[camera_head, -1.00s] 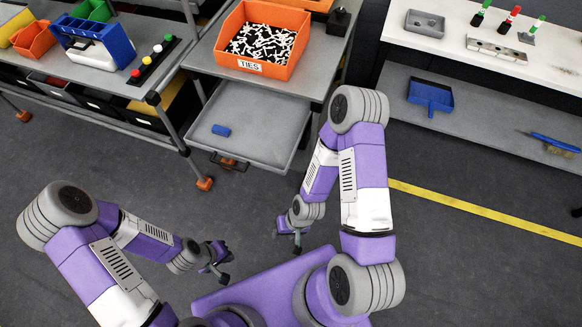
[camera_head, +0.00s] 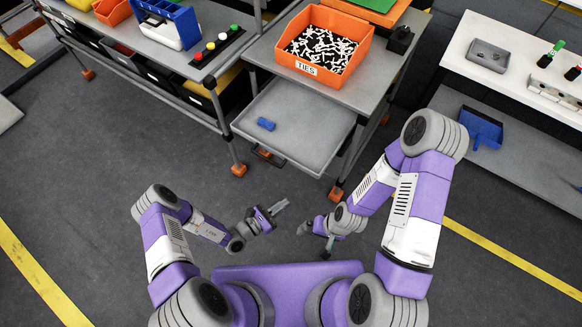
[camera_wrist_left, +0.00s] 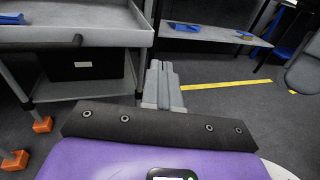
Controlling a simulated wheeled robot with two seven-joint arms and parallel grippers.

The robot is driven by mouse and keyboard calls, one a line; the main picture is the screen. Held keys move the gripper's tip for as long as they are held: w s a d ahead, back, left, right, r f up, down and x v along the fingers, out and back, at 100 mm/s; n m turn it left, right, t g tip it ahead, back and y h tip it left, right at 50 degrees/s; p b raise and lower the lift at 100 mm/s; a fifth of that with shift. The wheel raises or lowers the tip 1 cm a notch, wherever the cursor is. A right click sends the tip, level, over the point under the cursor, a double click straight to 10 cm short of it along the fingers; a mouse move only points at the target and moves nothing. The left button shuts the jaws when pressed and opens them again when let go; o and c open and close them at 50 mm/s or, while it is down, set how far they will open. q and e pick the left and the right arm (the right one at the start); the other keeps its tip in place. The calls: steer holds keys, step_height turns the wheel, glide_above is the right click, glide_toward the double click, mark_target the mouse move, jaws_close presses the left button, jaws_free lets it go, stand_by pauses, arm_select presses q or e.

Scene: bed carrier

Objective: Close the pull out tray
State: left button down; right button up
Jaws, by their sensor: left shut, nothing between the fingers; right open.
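The grey pull out tray (camera_head: 312,128) stands pulled out toward me below the tabletop of the grey workbench (camera_head: 363,82). A small blue block (camera_head: 266,124) lies on it. The tray also shows at the upper left of the left wrist view (camera_wrist_left: 100,34), with a dark handle (camera_wrist_left: 40,44) along its front. My left gripper (camera_head: 281,206) is shut and empty, in front of the tray and apart from it. Its closed fingers (camera_wrist_left: 162,84) point ahead in the left wrist view, to the right of the tray. My right gripper (camera_head: 328,248) is open and empty, lower and nearer my base.
An orange bin (camera_head: 322,76) marked TIES, full of black and white pieces, stands on the workbench. Another bench with a blue bin stands at the left. A white bench (camera_head: 520,62) stands at the right. The floor in front of the tray is clear.

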arm_select(q)
steer(key=w+a+f+n+t+y, duration=0.1)
steer(key=w+a+n+t+y, duration=0.3)
steer(key=b, duration=0.3)
glide_toward(295, 163)
steer(key=x, duration=0.5)
steer(key=shift+w+d+f, duration=0.15)
steer(key=shift+w+d, duration=0.45)
steer(key=shift+w, duration=0.1)
